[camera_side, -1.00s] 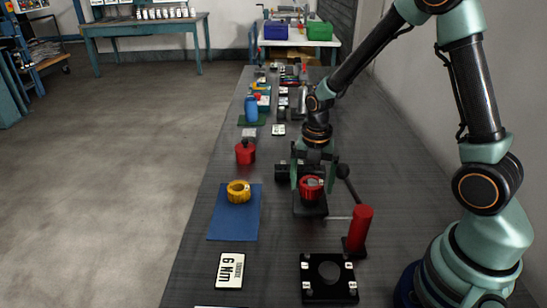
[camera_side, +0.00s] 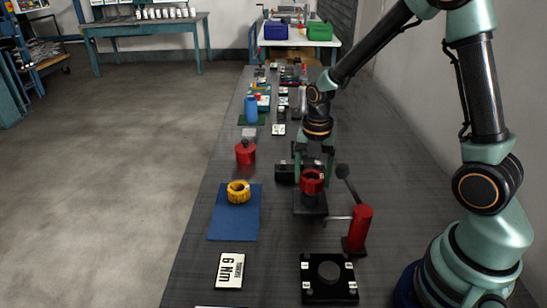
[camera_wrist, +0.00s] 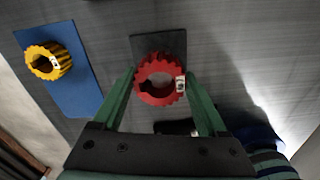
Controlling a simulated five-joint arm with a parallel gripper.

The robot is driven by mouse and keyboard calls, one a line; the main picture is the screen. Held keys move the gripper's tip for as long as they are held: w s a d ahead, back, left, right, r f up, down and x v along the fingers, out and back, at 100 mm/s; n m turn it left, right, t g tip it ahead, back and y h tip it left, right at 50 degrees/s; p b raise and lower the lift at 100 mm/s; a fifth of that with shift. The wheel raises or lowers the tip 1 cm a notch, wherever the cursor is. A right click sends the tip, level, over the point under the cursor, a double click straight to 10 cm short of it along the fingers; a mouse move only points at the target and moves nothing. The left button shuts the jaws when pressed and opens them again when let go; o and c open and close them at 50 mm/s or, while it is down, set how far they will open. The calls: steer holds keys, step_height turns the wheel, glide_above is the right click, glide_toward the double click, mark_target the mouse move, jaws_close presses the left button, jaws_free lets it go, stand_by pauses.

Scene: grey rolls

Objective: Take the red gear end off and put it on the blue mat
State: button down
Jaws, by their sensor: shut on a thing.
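The red gear end (camera_side: 312,186) is a toothed ring with a small white label. My gripper (camera_side: 313,168) is shut on it, and it is held above the black fixture block (camera_side: 310,207). In the wrist view the red ring (camera_wrist: 147,92) lies between my two green fingers, and the dark plate (camera_wrist: 145,44) shows behind it. The blue mat (camera_side: 233,222) lies to the left, flat on the bench. A yellow gear ring (camera_side: 239,191) is on its far part; it also shows in the wrist view (camera_wrist: 60,55). The mat's near part is bare.
A red cylinder on a lever stand (camera_side: 360,227) stands close to the right of the fixture. A red bottle-like piece (camera_side: 245,152) is beyond the mat. A label plate (camera_side: 230,271) and a black square fixture (camera_side: 330,294) lie nearer. Bench surface left of the fixture is clear.

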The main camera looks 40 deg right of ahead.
step_height(320, 180, up, 18)
stand_by(0.3)
steer(key=shift+f, duration=0.1)
steer(key=shift+f, duration=7)
steer(key=w+a+r, duration=0.5)
steer(key=w+a, duration=0.1)
steer(key=a, duration=0.3)
step_height(320, 180, up, 5)
glide_above(234, 222)
step_height(234, 222, down, 20)
steer(key=shift+s+r, duration=0.1)
steer(key=shift+r, duration=0.05)
